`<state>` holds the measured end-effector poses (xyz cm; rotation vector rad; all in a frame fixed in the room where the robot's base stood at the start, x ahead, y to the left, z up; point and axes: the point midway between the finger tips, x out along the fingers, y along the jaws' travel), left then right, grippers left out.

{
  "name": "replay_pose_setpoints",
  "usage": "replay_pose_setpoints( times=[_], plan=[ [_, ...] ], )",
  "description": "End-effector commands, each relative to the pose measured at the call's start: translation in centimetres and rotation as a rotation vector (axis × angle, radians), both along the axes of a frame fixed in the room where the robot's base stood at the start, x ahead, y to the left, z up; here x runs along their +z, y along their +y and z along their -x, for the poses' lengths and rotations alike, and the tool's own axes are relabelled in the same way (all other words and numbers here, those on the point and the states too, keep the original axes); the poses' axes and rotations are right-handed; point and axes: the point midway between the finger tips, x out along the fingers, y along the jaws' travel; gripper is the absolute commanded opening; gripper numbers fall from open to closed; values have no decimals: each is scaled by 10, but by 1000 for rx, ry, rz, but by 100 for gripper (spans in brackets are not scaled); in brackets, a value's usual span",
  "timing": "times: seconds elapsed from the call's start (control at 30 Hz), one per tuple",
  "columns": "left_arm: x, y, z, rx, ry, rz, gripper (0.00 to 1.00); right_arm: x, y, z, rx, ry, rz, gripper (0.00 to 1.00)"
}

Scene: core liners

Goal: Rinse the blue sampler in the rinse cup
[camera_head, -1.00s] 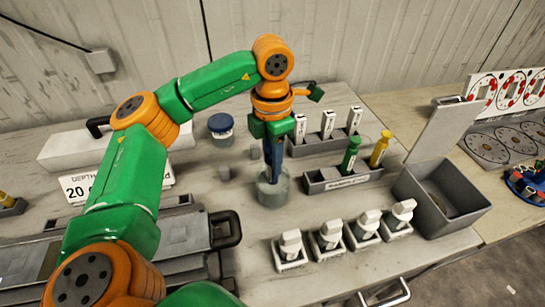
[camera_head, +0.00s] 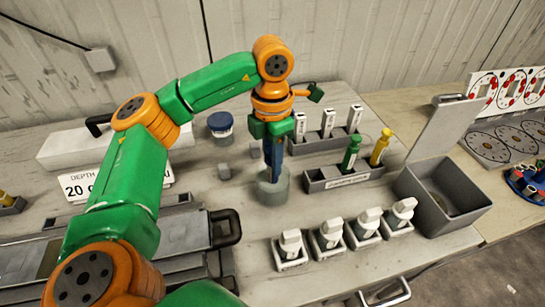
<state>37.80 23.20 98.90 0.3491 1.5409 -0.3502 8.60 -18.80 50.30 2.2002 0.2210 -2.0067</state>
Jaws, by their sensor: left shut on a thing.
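The rinse cup (camera_head: 273,191) is a clear grey cup standing on the bench near the middle of the head view. My left gripper (camera_head: 272,145) points down right above it and is shut on the blue sampler (camera_head: 273,162). The sampler hangs upright, with its lower end at or inside the cup's mouth; the exact depth is hard to tell. The gripper hides the sampler's upper part. My right gripper is not in view.
A rack (camera_head: 343,178) holding a green sampler (camera_head: 350,153) and a yellow sampler (camera_head: 380,147) stands right of the cup. Several white-capped bottles (camera_head: 330,233) stand in front. An open grey box (camera_head: 442,199) is at right. A blue-lidded jar (camera_head: 221,125) stands behind left.

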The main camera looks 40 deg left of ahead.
Motion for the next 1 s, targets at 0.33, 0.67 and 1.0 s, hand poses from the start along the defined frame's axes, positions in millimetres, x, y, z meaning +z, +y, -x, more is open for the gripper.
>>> replay_pose_setpoints(
  times=[0.33,0.67,1.0],
  plan=[
    [11,0,0,0,0,0,0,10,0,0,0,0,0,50],
    [-2,0,0,0,0,-1,0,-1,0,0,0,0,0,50],
    [-2,0,0,0,0,0,0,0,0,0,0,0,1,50]
  ],
)
